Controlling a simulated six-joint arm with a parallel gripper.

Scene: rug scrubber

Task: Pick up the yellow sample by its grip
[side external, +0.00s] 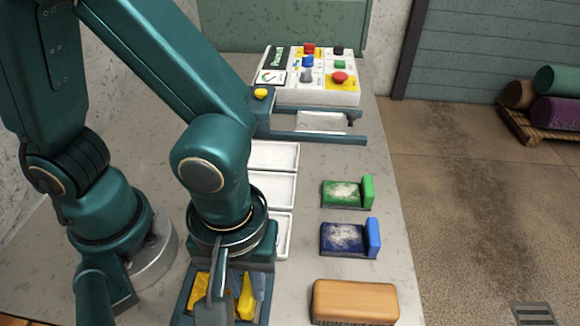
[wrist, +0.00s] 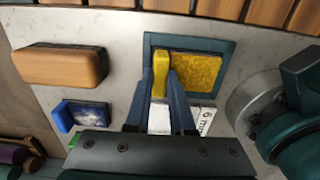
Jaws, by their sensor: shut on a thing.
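The yellow sample (side external: 245,299) lies in a dark teal frame (side external: 184,296) at the bottom of the side external view, partly hidden by my gripper (side external: 222,300). In the wrist view the sample (wrist: 198,70) is a yellow textured patch with a raised yellow grip on its left side, set inside the teal frame (wrist: 230,48). My gripper (wrist: 161,78) has its two fingers on either side of the grip and is shut on it. The sample appears to be still within the frame; any gap beneath it cannot be seen.
A green sample (side external: 344,194) and a blue sample (side external: 346,238) lie to the right, with a wooden block (side external: 355,300) nearer the front. White trays (side external: 272,190) run behind my gripper. A control box (side external: 310,92) and a teal-railed station (side external: 320,138) stand at the back.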

